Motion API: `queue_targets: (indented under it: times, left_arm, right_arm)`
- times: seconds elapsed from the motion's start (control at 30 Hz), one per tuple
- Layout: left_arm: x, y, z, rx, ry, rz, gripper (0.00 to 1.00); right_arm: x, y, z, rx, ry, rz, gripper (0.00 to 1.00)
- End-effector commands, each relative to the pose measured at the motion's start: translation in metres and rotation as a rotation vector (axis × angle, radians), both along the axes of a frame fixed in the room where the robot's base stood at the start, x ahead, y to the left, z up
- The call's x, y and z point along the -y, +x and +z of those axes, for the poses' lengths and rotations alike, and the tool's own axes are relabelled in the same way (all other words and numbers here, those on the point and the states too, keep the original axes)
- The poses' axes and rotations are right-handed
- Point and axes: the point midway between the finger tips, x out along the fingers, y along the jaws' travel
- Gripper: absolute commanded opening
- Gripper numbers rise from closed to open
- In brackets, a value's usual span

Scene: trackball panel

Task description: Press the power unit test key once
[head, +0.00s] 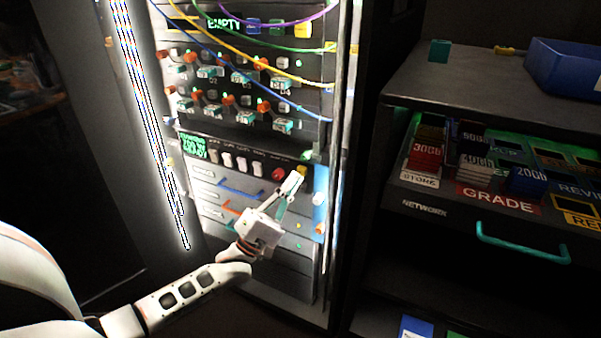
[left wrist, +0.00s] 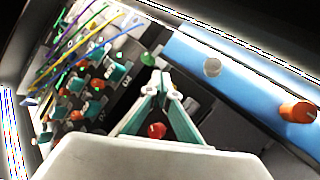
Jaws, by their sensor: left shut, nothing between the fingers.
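The power unit (head: 245,152) is a dark panel in the rack with a green lit display (head: 192,146), several white switches (head: 242,163) and a red round button (head: 278,174). A small green button or lamp (head: 305,155) is at its right end. I cannot read which control is the test key. My left gripper (head: 294,180) is shut and empty in front of the panel's right end. In the left wrist view, the closed fingertips (left wrist: 161,80) are just below the green round piece (left wrist: 148,58); contact cannot be told. The red button (left wrist: 157,130) shows between the finger links.
Above are rows of plugs and switches with hanging cables (head: 235,55). A blue strip with an orange knob (left wrist: 298,110) and a white knob (left wrist: 211,67) runs beside the panel. At right, a cabinet has an open drawer of cartridges (head: 475,165) and a blue bin (head: 565,70).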

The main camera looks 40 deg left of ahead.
Motion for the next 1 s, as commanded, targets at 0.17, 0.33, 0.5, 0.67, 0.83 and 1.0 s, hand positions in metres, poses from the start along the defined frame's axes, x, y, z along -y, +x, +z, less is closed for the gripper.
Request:
queue_targets:
  times: [0.17, 0.33, 0.5, 0.67, 0.83, 1.0]
  left_arm:
    - [-0.0015, 0.0054, -0.0006, -0.001, 0.002, 0.0, 0.0]
    - [-0.0015, 0.0058, -0.0001, 0.0, 0.001, 0.001, 0.0]
    - [-0.0014, 0.0059, -0.0001, 0.0, 0.0, 0.0, 0.0]
    - [-0.0016, 0.007, -0.0003, 0.0, 0.0, 0.0, 0.0]
    - [-0.002, 0.0087, -0.0003, 0.0, 0.0, 0.0, 0.0]
    - [-0.0024, 0.0106, -0.0002, 0.0, 0.0, 0.0, 0.0]
  right_arm:
    - [0.0, -0.0035, -0.0037, -0.01, 0.0, 0.0, 0.4]
    - [0.0, -0.0062, -0.0051, -0.018, 0.0, 0.0, 0.4]
    - [0.0001, -0.0063, -0.0052, -0.019, -0.001, 0.0, 0.4]
    - [0.0003, -0.0059, -0.0054, -0.018, -0.001, 0.0, 0.4]
    - [0.0005, -0.0042, -0.0053, -0.014, -0.002, 0.0, 0.4]
    - [0.0005, -0.0026, -0.0052, -0.011, -0.002, 0.0, 0.4]
